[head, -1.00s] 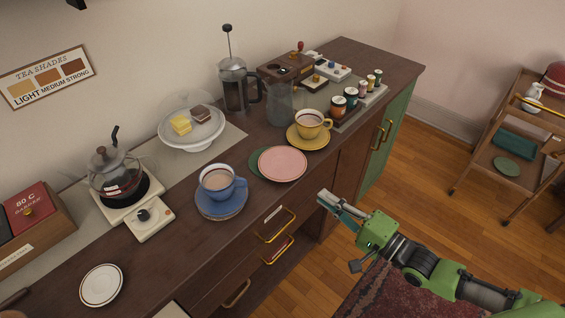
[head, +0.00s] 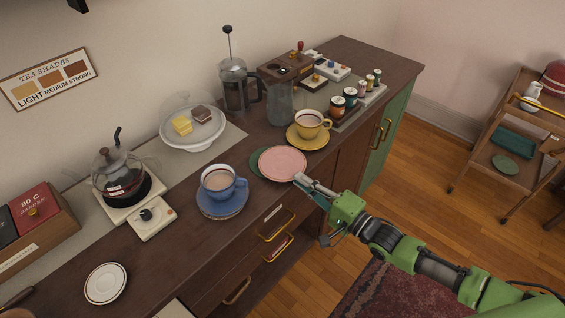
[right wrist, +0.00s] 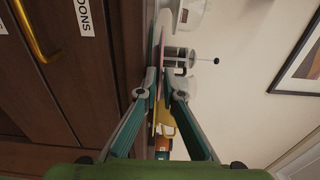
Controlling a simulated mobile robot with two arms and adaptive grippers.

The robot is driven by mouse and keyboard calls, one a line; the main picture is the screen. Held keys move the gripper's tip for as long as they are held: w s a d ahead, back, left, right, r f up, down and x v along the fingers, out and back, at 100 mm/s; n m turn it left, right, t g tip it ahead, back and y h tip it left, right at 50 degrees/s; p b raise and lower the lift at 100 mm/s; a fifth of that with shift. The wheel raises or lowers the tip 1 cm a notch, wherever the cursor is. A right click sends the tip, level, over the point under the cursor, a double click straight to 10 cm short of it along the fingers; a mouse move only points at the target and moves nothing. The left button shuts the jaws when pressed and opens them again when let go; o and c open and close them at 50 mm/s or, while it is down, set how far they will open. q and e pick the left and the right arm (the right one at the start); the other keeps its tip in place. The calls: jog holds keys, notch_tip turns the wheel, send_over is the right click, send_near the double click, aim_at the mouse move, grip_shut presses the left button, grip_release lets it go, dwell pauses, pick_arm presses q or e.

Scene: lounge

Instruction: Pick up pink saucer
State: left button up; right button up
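The pink saucer (head: 283,163) lies flat on the dark wooden sideboard, partly over a dark green disc (head: 256,165). My right gripper (head: 299,179) is at the saucer's near right rim, by the sideboard's front edge. In the right wrist view, the saucer (right wrist: 160,48) shows edge-on as a thin pink strip, running in between the fingertips (right wrist: 159,82). The fingers are a narrow gap apart, and no firm grip shows. My left gripper is not in view.
A yellow cup on its saucer (head: 308,141) stands just behind and right. A blue cup on its saucer (head: 222,203) stands to the left. A French press (head: 234,90) and a grinder (head: 283,100) stand behind. Drawer handles (head: 277,226) stick out below the front edge.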

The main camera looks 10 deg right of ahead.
jog(key=shift+r, duration=0.15)
grip_shut()
jog(key=s+a+r, duration=0.3)
jog(key=s+r, duration=0.9)
jog(key=s, duration=0.1)
jog(key=shift+s+a+r+p, duration=0.25)
jog(key=shift+s+r+p, duration=0.05)
jog(key=shift+s+r, duration=0.1)
jog(key=s+d+m+t+h, duration=0.3)
jog(key=s+d+m+h, duration=0.2)
jog(key=h, duration=0.5)
jog(key=d+m, duration=0.2)
jog(key=shift+s+d+f+h, duration=0.2)
jog(key=shift+d+f+h, duration=0.1)
jog(key=shift+f, duration=0.1)
